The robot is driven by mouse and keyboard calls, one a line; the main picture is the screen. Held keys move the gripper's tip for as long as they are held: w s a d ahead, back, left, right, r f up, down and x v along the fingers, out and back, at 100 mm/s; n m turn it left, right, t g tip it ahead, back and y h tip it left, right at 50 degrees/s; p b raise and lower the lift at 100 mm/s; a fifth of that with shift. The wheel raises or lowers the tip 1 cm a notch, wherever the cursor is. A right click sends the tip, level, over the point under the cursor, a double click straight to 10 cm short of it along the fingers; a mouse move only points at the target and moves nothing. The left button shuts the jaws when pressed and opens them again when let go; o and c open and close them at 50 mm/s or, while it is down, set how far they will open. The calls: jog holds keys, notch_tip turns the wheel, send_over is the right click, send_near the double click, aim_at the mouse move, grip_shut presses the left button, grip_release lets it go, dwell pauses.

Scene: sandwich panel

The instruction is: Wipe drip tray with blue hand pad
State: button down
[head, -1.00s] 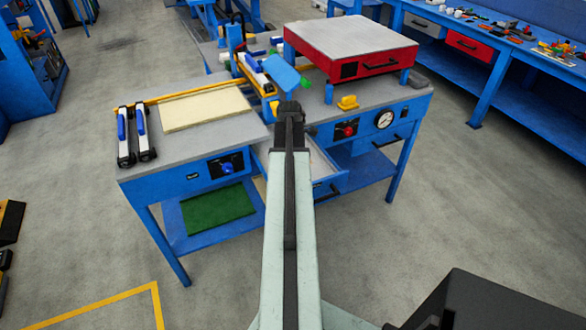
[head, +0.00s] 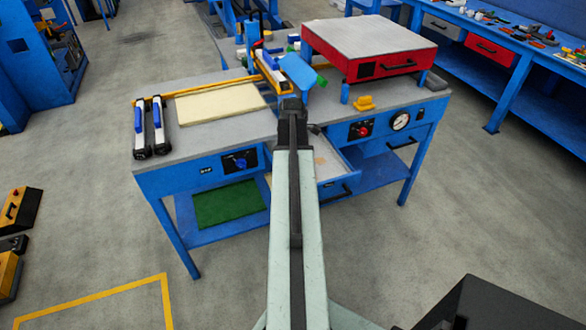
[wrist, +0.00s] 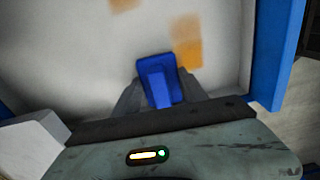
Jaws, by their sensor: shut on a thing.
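The drip tray appears to be the pale pull-out tray (head: 335,165) at the front of the blue workbench, partly hidden behind my arm. In the wrist view its whitish floor (wrist: 65,65) fills much of the picture, with orange-brown stains (wrist: 187,53) near the pad and at the top edge. My gripper (wrist: 160,92) is shut on the blue hand pad (wrist: 159,70). The pad is over the tray floor, just left of and below the larger stain. I cannot tell whether it touches the floor. The head view does not clearly show my fingertips.
The tray's blue side wall (wrist: 275,50) runs along the right. The bench top holds a cream board (head: 220,102), two clamps (head: 148,128) and a red drawer box (head: 370,50). A green mat (head: 228,204) lies on the shelf below.

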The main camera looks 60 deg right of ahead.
aim_at(328, 162)
jog(key=shift+s+d, duration=0.5)
jog(key=shift+d, duration=0.25)
jog(key=shift+s+d, duration=0.5)
jog(key=shift+d, duration=0.25)
jog(key=shift+s+d, duration=1.2)
jog(key=shift+d, duration=0.2)
jog(key=shift+s+d+r, duration=0.1)
jog(key=shift+s+d, duration=0.6)
jog(key=shift+d, duration=0.3)
jog(key=shift+s+d+f, duration=0.1)
jog(key=shift+s+d, duration=0.6)
jog(key=shift+d, duration=0.3)
jog(key=shift+s+d+r, duration=0.1)
jog(key=shift+s+d, duration=0.6)
jog(key=shift+d, duration=0.3)
notch_tip(328, 162, up, 6)
jog(key=p, duration=0.6)
jog(key=shift+r, duration=0.1)
notch_tip(328, 162, up, 3)
jog(key=p, duration=0.3)
